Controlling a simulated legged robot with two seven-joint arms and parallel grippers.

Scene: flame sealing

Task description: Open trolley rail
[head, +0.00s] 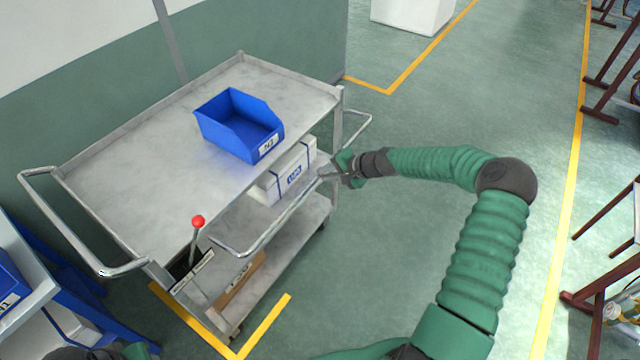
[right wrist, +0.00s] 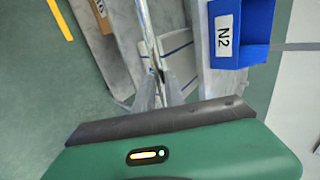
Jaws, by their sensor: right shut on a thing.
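The grey metal trolley (head: 140,150) stands against the wall in the head view. Its front rail (head: 270,236) is a metal bar running along the near long side, with one end tilted out below the top shelf. My right gripper (head: 328,174) is shut on this rail near its right end. In the right wrist view the rail (right wrist: 147,30) runs down between the fingers of the right gripper (right wrist: 158,88).
A blue bin (head: 240,124) sits on the top shelf, and a white box (head: 286,176) on a lower shelf. A blue rack (head: 60,285) stands at the left. Brown-framed furniture (head: 600,235) is at the right. The green floor between is clear.

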